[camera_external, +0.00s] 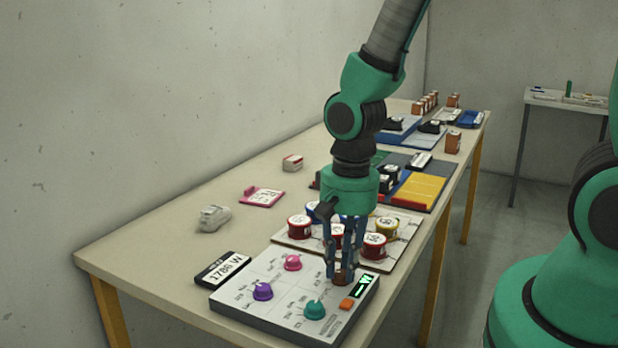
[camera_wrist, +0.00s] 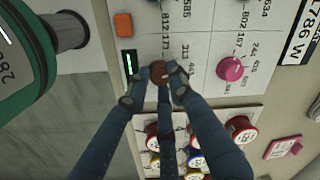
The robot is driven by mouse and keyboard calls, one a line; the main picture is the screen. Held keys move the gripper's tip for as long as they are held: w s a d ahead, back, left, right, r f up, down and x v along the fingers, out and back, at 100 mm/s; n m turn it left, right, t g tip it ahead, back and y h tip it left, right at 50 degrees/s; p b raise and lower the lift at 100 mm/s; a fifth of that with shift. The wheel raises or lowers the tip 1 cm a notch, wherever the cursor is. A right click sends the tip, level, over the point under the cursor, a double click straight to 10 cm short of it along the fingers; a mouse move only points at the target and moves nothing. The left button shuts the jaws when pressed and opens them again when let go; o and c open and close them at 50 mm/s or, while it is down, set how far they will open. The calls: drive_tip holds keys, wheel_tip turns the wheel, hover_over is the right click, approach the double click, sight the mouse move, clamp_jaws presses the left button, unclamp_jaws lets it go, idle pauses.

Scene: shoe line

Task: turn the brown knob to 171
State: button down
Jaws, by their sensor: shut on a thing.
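The control panel (camera_external: 240,303) lies on the near end of the table. The brown knob (camera_external: 341,280) is at the panel's far right corner, beside a small display with green digits (camera_external: 365,285); I cannot read them surely. My gripper (camera_external: 341,270) points down over the knob and is shut on it, its fingers hiding part of it. In the wrist view the brown knob (camera_wrist: 159,71) sits between the fingertips (camera_wrist: 160,76), with printed numbers around it. The green display (camera_wrist: 130,64) also shows there, left of the knob.
Pink (camera_external: 292,263), purple (camera_external: 262,291) and teal (camera_external: 314,309) knobs and an orange button (camera_external: 346,304) share the panel. A tray (camera_external: 296,238) of several round jars stands just behind it. A "1786 W" sign (camera_external: 222,269) lies to the left. The table's left side is mostly clear.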

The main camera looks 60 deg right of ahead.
sight(342, 270)
drive_tip(key=n+p, duration=0.1)
drive_tip(key=n, duration=1.1)
drive_tip(key=shift+w+n+g, duration=0.1)
drive_tip(key=shift+n+g, duration=0.2)
drive_tip(key=shift+n, duration=0.1)
drive_tip(key=c, duration=1.5)
unclamp_jaws()
drive_tip(key=shift+r, duration=0.2)
drive_tip(key=r, duration=1.1)
drive_tip(key=shift+d+r, duration=0.3)
drive_tip(key=shift+r, duration=0.1)
